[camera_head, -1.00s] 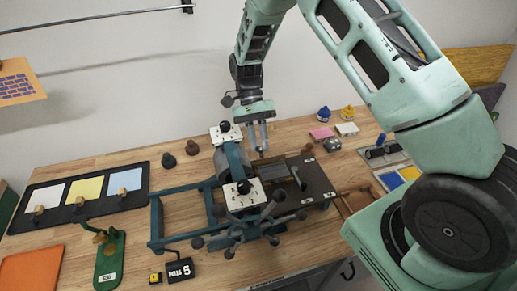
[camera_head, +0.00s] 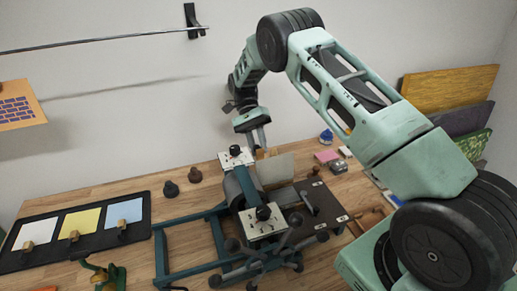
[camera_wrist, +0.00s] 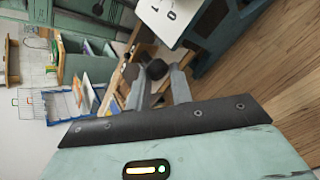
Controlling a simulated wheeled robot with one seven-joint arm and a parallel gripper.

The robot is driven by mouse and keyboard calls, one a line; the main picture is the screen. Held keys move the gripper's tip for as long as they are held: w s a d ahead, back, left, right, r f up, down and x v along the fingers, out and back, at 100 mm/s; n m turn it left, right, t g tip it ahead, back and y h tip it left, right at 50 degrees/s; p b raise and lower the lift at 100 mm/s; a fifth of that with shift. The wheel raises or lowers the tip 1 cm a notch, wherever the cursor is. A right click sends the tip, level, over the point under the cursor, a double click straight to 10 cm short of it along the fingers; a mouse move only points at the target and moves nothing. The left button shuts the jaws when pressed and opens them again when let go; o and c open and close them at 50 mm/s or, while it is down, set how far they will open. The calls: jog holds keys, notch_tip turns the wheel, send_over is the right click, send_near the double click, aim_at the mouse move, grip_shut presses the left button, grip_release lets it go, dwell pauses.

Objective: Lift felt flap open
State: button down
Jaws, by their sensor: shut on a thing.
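The felt flap (camera_head: 277,169) is a grey-beige sheet standing up between the white-capped roller frame of the press (camera_head: 240,180) and its dark bed (camera_head: 323,205). Small wooden pieces show at its top edge. My gripper (camera_head: 257,147) is at the flap's upper left edge, with its fingers pointing down, shut on the flap. The exact grip is too small to make out. In the wrist view my gripper's two grey fingers (camera_wrist: 160,92) show, with a dark round knob beyond them. The flap is not clearly visible there.
The teal press with its spoked wheel fills the table's middle. A black tray (camera_head: 75,232) with coloured sheets lies left.

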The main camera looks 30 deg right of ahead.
jog(key=shift+w+f+g, duration=0.3)
jog(key=shift+f, duration=0.05)
jog(key=c, duration=1.7)
grip_release()
jog(key=shift+w, duration=0.15)
jog(key=shift+o, duration=0.9)
jog(key=shift+r, duration=0.1)
notch_tip(320, 180, up, 10)
jog(key=b, duration=0.3)
